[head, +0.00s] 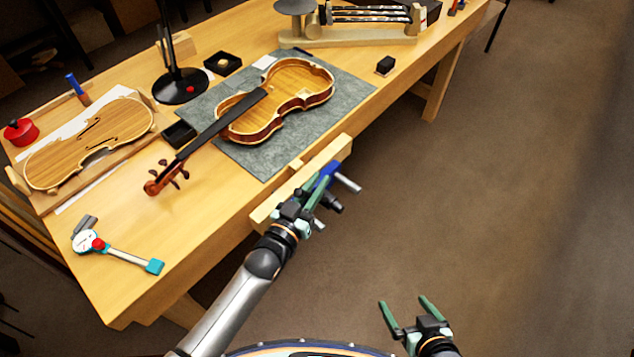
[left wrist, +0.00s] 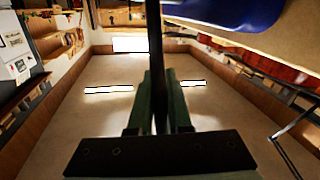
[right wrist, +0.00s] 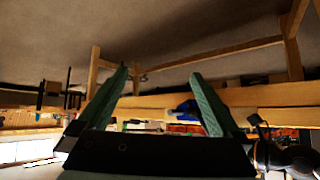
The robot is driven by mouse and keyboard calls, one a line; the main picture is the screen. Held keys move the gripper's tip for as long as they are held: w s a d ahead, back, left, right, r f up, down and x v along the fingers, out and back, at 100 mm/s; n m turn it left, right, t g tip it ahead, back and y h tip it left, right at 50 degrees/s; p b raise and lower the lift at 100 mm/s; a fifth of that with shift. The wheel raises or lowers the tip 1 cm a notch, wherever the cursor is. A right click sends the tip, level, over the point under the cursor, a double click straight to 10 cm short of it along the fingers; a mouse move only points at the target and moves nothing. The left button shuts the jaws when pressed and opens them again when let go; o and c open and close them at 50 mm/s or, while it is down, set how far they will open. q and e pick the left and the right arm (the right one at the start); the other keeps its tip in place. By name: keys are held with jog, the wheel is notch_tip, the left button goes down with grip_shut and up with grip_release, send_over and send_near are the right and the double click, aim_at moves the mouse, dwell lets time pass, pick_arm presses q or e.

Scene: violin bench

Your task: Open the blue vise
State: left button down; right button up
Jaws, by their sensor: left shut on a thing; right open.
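The blue vise (head: 326,175) is on the front edge of the workbench, partly hidden by my left gripper. Its blue body also fills the top of the left wrist view (left wrist: 230,12). A grey metal cylinder (head: 347,184) sticks out from it to the right. My left gripper (head: 314,196) is at the vise, shut on a dark bar (left wrist: 155,50), which looks like the vise handle. The bar runs between the two green fingers. My right gripper (head: 408,306) is open and empty, low in front of the bench. The vise shows small in the right wrist view (right wrist: 187,110).
A violin (head: 290,95) lies on a grey mat (head: 350,92) behind the vise. A violin plate (head: 90,140), a lamp base (head: 180,87) and a dial gauge tool (head: 118,252) are on the bench (head: 215,215). The floor to the right is clear.

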dwell(0.3)
